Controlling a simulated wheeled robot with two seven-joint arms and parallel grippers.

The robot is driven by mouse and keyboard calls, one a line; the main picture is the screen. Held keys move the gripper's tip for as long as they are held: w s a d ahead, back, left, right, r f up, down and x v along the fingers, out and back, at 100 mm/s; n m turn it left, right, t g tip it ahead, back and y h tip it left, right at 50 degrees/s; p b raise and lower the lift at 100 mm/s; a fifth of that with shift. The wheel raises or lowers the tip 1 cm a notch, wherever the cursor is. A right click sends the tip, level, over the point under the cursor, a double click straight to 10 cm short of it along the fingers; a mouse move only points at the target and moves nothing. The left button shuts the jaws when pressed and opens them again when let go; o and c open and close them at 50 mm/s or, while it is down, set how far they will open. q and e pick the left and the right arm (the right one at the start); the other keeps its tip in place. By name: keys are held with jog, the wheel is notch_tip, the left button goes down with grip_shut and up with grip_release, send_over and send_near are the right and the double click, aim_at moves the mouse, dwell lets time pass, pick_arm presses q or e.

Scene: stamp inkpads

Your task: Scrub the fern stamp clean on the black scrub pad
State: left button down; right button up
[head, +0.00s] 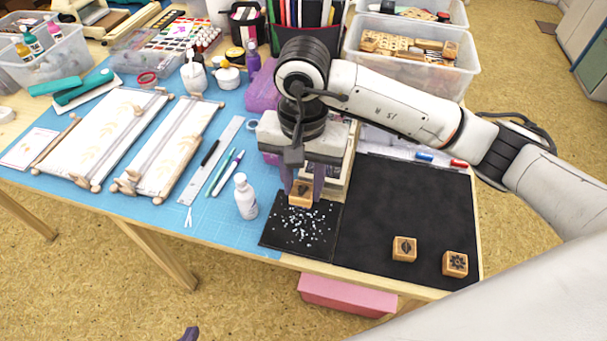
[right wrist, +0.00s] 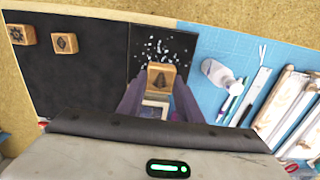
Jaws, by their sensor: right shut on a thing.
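My right gripper (head: 304,188) is shut on a small wooden stamp block (head: 300,199) with a dark plant-like mark on the side facing the camera. The block also shows between the purple fingers in the right wrist view (right wrist: 162,76). It is at the back edge of the black scrub pad (head: 275,237), which is scattered with white and pale blue flecks. I cannot tell whether the block touches the pad. Its underside is hidden. Only a purple tip of my left gripper (head: 189,334) shows at the bottom edge, away from the table.
A leaf stamp (head: 404,249) and a flower stamp (head: 455,264) stand on the black mat (head: 385,200) to the right. A white bottle (head: 245,197) stands just left of the pad. Pens and a ruler lie further left. The mat's middle is clear.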

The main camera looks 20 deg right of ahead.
jog(key=shift+f+b, duration=1.05)
jog(key=shift+f, duration=1.35)
